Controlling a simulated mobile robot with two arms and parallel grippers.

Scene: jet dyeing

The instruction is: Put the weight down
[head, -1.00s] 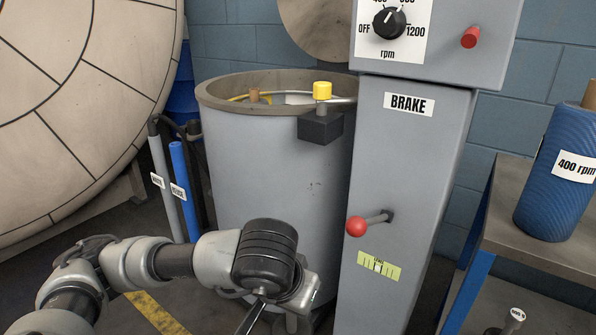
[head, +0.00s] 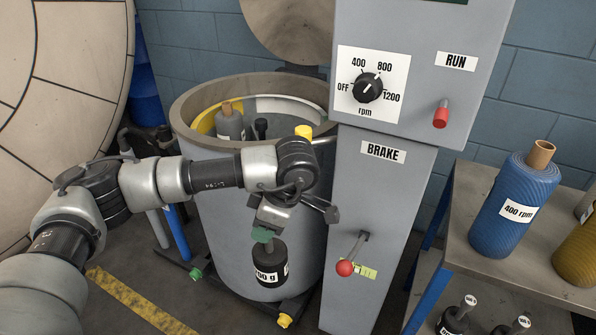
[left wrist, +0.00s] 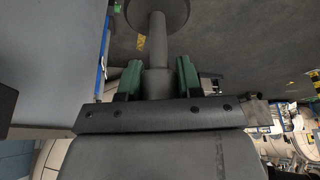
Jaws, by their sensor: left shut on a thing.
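A black weight (head: 270,268) with a white label ending in "00 g" hangs upright below my left gripper (head: 263,234) in the head view. The gripper's green fingers are shut on the weight's stem. In the left wrist view, the grey stem (left wrist: 157,45) stands between the two green fingers (left wrist: 158,77). The weight hangs in the air in front of the grey drum's (head: 222,205) outer wall, to the left of the red-knobbed brake lever (head: 346,267). My right gripper is not in view.
The drum is open on top, with bobbins (head: 229,122) inside. The control post (head: 375,220) stands to its right. A table (head: 462,225) at the right bears a blue "400 rpm" bobbin (head: 515,205), with more weights (head: 458,315) on the shelf below.

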